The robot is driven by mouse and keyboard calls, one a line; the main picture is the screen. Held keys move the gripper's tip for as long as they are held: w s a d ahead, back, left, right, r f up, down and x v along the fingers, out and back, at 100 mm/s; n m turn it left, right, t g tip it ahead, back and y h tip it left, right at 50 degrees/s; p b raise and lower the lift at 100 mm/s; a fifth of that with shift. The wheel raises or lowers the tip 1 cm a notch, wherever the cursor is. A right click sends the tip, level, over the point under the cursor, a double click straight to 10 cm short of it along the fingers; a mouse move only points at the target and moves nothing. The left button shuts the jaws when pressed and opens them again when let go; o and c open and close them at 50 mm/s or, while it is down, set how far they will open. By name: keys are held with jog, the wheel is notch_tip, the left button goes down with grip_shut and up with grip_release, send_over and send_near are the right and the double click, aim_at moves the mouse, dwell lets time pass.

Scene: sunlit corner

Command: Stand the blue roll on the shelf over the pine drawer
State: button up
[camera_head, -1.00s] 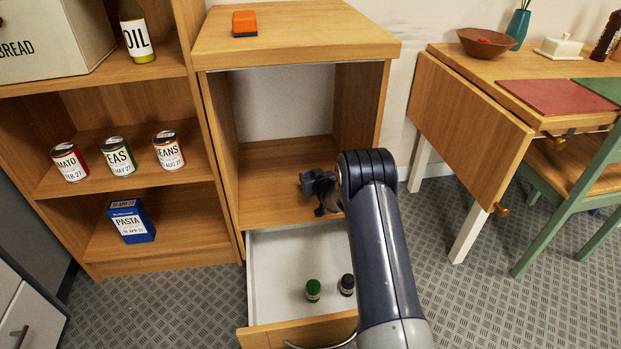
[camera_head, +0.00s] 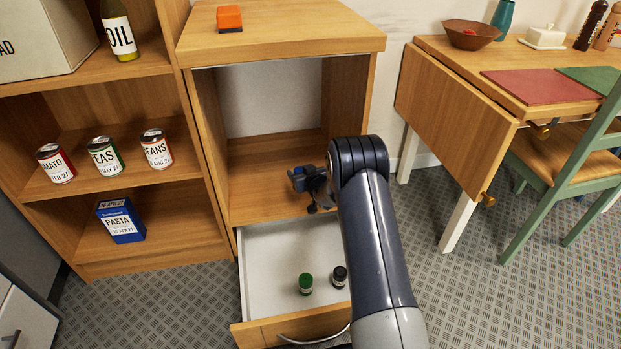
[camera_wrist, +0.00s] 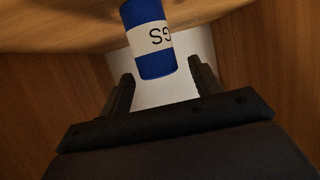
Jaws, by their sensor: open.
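The blue roll (camera_wrist: 150,45), a blue cylinder with a white label, is at the top of the wrist view, its far end cut off by the frame. It looks upright over the shelf board; I cannot tell whether it touches it. My gripper (camera_wrist: 160,72) is open, its fingers apart on either side of the roll's near end, with gaps visible. In the head view my gripper (camera_head: 308,184) is at the shelf's front, with a small blue patch of the roll (camera_head: 298,171) showing. The shelf (camera_head: 262,192) is the open compartment above the pulled-out pine drawer (camera_head: 280,328).
The drawer holds a green-lidded jar (camera_head: 305,284) and a dark-lidded jar (camera_head: 339,277). The compartment's side walls flank my gripper. A bookcase with cans (camera_head: 105,155) and a pasta box (camera_head: 121,221) stands left; a drop-leaf table (camera_head: 455,118) stands right. An orange block (camera_head: 229,19) sits on top.

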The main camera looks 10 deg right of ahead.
jog(key=p+v, duration=0.2)
jog(key=v, duration=0.8)
jog(key=shift+d, duration=0.1)
jog(key=shift+c, duration=0.2)
dwell(0.9)
